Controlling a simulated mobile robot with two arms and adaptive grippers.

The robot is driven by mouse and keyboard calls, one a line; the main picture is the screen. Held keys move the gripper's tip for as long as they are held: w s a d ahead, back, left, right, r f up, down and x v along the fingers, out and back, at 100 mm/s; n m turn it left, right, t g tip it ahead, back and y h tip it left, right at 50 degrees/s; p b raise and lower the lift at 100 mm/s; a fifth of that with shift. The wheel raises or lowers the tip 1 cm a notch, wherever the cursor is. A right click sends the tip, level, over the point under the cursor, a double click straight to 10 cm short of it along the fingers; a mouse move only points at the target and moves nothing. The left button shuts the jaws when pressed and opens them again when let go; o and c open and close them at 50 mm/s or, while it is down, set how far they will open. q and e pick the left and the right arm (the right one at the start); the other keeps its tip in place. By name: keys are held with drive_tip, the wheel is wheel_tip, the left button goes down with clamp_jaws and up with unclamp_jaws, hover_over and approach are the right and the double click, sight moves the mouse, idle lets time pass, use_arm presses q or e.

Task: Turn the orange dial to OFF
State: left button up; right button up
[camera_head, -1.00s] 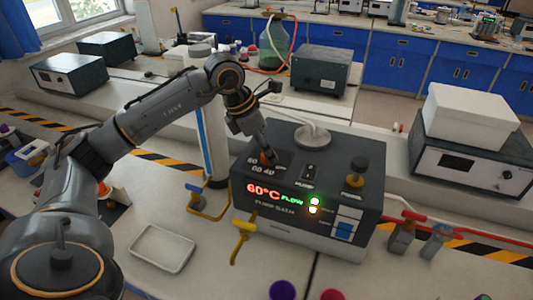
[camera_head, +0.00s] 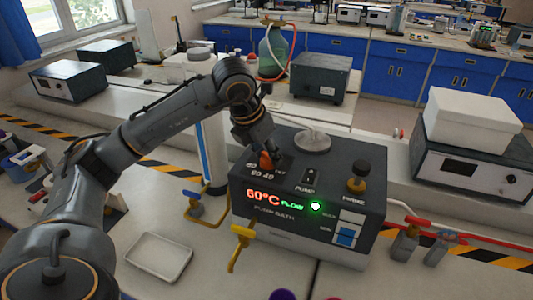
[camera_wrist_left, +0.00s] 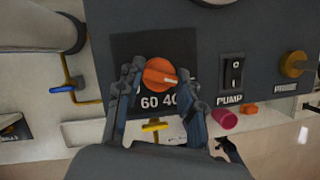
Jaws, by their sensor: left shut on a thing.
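The orange dial (camera_head: 265,160) sits on the dark top panel of the pump bath (camera_head: 300,225), near its back left. In the left wrist view the dial (camera_wrist_left: 158,72) has a pale pointer mark towards the right, and the numbers 60 and 40 show beside it. My left gripper (camera_wrist_left: 160,80) is shut on the dial, with one finger on each side. It also shows in the head view (camera_head: 268,152), reaching down over the dial. The OFF mark is not readable. The display reads 60°C and FLOW, with a bright green light. My right gripper is not in view.
A PUMP switch (camera_head: 310,176) and a brass PRIME knob (camera_head: 357,185) stand right of the dial. Yellow-handled (camera_head: 242,235) and blue-handled valves stand near the bath's left. A white tray (camera_head: 158,257) lies front left.

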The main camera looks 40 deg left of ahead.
use_arm(q)
drive_tip(key=o, duration=1.2)
drive_tip(key=shift+r, duration=0.1)
drive_tip(key=v, duration=1.2)
